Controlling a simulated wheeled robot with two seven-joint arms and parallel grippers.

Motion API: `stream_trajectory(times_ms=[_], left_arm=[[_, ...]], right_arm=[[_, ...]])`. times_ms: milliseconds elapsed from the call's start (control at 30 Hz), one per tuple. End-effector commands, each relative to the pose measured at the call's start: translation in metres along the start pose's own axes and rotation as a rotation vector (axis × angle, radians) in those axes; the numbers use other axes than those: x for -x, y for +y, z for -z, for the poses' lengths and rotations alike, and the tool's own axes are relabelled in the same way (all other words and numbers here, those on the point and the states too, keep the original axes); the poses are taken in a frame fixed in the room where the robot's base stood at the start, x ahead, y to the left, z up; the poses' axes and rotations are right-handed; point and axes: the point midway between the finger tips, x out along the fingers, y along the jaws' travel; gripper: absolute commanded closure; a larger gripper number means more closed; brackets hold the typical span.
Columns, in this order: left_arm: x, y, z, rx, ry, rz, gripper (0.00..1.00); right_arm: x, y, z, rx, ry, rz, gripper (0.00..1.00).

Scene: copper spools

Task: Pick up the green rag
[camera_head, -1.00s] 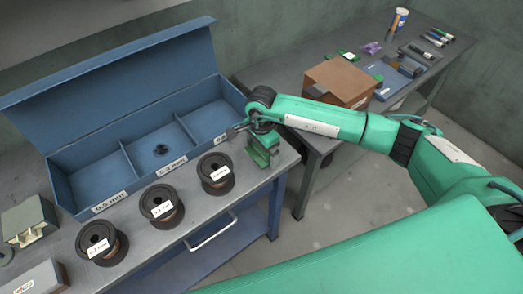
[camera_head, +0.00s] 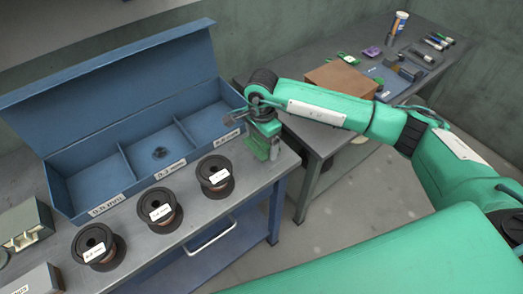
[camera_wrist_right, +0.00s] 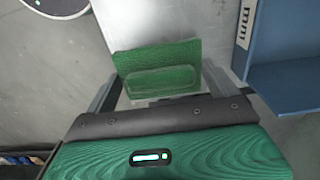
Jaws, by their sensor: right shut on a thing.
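The green rag (camera_wrist_right: 158,58) shows in the right wrist view as a textured green piece between the two fingers of my right gripper (camera_wrist_right: 160,88). My right gripper is shut on it. In the head view my right gripper (camera_head: 268,150) points down at the right end of the workbench, just right of the blue box, and a small green patch of the rag shows at its fingers. Whether the rag still touches the bench top is hard to tell. My left gripper is not in view.
The open blue box (camera_head: 133,172) has three compartments. Three copper spools stand in front of it, the nearest to my gripper being the right one (camera_head: 215,176). A cardboard box (camera_head: 341,79) and small tools lie on the second table (camera_head: 305,131) behind my arm.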

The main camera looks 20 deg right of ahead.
Motion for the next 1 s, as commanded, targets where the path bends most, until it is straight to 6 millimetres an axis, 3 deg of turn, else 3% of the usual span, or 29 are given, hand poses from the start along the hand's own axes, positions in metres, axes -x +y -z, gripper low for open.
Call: stream_trajectory(times_ms=[300,500,700,967,1000], left_arm=[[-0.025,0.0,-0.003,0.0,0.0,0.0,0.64],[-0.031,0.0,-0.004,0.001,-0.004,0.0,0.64],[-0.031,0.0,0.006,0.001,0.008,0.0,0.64],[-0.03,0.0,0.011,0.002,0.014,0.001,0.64],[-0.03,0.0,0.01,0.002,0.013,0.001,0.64]], right_arm=[[0.091,-0.001,0.0,0.001,0.002,0.007,0.32],[0.129,-0.001,0.0,0.0,0.001,0.004,0.32],[0.145,0.0,0.0,0.0,0.001,0.002,0.32],[0.146,0.0,0.0,0.0,0.0,0.0,0.32],[0.146,0.0,0.0,0.0,0.0,0.0,0.12]])
